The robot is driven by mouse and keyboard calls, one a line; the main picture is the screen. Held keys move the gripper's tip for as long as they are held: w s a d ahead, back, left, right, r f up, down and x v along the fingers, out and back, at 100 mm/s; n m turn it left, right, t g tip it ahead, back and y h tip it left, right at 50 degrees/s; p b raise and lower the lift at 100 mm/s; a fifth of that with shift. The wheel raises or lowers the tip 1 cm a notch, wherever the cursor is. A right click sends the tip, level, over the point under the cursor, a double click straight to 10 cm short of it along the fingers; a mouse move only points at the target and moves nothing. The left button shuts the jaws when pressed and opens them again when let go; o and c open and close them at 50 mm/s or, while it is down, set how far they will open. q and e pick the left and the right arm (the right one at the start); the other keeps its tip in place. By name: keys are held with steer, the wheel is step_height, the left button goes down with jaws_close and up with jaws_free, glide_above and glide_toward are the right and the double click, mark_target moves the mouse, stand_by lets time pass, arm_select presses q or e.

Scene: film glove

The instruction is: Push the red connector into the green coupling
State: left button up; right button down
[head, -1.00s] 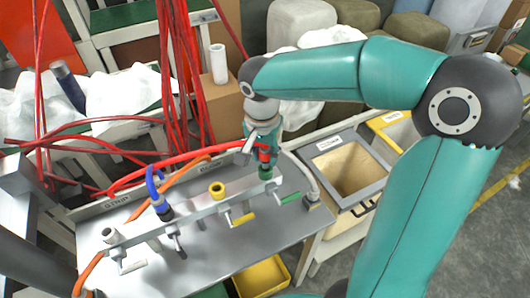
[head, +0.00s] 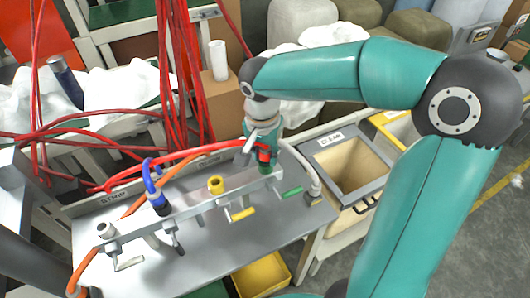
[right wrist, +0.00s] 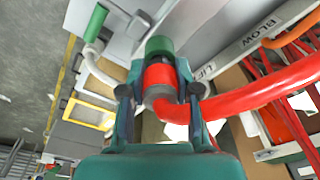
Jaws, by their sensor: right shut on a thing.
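The red connector (right wrist: 160,77) sits between the fingers of my right gripper (right wrist: 160,95), which is shut on it. Its red hose leads off to the right in the right wrist view. The green coupling (right wrist: 160,46) is in line with the connector's front end, and the two appear to meet. I cannot tell how deep the connector sits. In the head view my right gripper (head: 262,148) is above the right end of the coupling rail, with the red connector (head: 263,156) just over the green coupling (head: 265,169). My left gripper is not in view.
The rail also carries a yellow coupling (head: 216,186), a blue connector (head: 160,204) and a white coupling (head: 106,231), with lever handles. A green lever (head: 291,193) lies close right of the green coupling. Red hoses (head: 170,70) hang behind. A grey-rimmed bin (head: 340,150) stands right.

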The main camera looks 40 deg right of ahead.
steer(key=shift+f, duration=0.2)
steer(key=c, duration=0.7)
jaws_free()
steer(key=shift+r, duration=0.1)
steer(key=shift+c, duration=0.2)
step_height(320, 180, up, 12)
steer(key=a, duration=0.1)
steer(key=shift+s+a, duration=0.15)
steer(key=shift+s, duration=0.15)
